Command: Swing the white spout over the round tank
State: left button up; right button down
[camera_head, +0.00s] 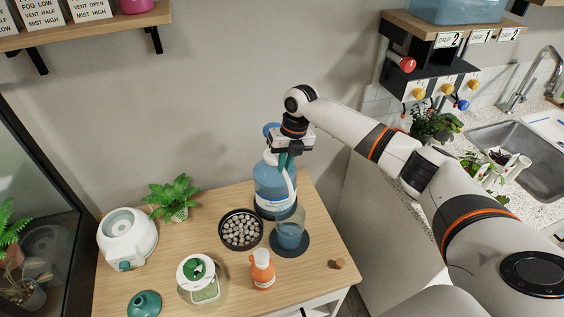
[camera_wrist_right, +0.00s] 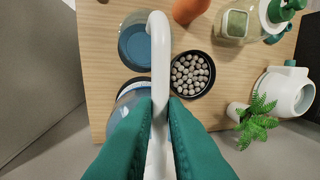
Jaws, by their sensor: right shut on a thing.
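The white spout (camera_wrist_right: 160,60) tops a big blue bottle (camera_head: 275,185) at the back of the wooden table. My right gripper (camera_head: 290,155) is above the bottle, shut on the spout; its green fingers (camera_wrist_right: 157,115) pinch it from both sides in the wrist view. A clear round tank with blue liquid (camera_head: 290,236) stands in front of the bottle on a dark round mat (camera_head: 304,247). In the wrist view the spout runs along the right side of the tank (camera_wrist_right: 135,45), its curved tip near the tank's rim. My left gripper is out of view.
A dark dish of pale pebbles (camera_head: 241,230) sits left of the tank. An orange bottle (camera_head: 262,271), a green-topped jar (camera_head: 199,283), a white round device (camera_head: 127,238) and a fern (camera_head: 174,196) share the table. A cork-like piece (camera_head: 336,264) lies at right.

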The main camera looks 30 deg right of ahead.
jog(key=c, duration=1.5)
grip_release()
jog(key=shift+d, duration=0.15)
jog(key=shift+o, duration=0.2)
notch_tip(320, 180, up, 12)
jog(key=d+b, duration=0.2)
jog(key=b, duration=0.2)
jog(key=shift+s+d, duration=0.15)
jog(key=shift+s, duration=0.05)
jog(key=shift+f, duration=0.1)
